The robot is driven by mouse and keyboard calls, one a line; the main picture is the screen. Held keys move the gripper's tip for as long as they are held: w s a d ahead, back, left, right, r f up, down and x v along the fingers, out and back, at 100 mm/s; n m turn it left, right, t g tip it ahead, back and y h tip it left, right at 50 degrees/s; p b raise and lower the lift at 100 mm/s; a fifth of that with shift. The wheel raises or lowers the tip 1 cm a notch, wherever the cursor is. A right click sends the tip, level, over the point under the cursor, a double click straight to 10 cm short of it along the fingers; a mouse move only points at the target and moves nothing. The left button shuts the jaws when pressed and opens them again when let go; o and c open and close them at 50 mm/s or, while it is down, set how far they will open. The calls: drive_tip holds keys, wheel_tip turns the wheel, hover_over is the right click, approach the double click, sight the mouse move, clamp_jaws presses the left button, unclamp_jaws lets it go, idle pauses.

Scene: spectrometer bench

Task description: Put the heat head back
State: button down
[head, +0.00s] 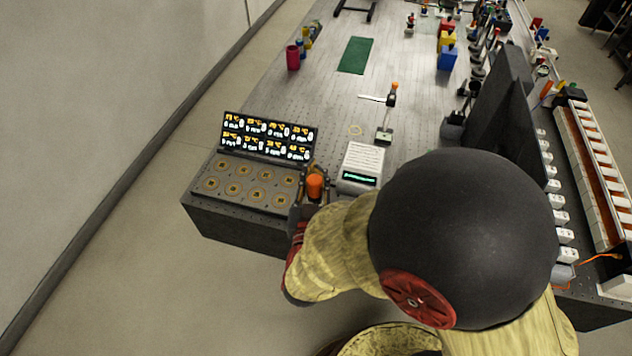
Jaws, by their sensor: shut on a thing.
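My gripper (307,203) is at the front edge of the bench, just right of the heating station, and is partly hidden by my own arm. It is shut on an orange-topped piece that looks like the heat head (314,186). The heating station (222,167) has a flat plate with two rows of round pads. A dark panel of lit temperature readouts (268,137) stands behind the plate. The lower part of the held piece is hidden, so I cannot tell whether it touches anything.
A white box with a green display (360,168) stands right of my gripper. Behind it is a small stand with an orange top (393,87). A green mat (356,55) and a red cup (293,58) lie farther back. The bench (310,98) is clear behind the readouts.

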drive_tip(key=shift+w+f+b, duration=0.2)
drive_tip(key=shift+f+b, duration=0.35)
drive_tip(key=shift+f, duration=0.45)
drive_tip(key=shift+w+f+b, duration=0.2)
drive_tip(key=shift+f+b, duration=0.35)
drive_tip(key=shift+f, duration=0.4)
drive_tip(key=shift+f, duration=0.2)
drive_tip(key=c, duration=1.6)
unclamp_jaws()
drive_tip(key=shift+o, duration=0.2)
drive_tip(key=shift+r, duration=0.15)
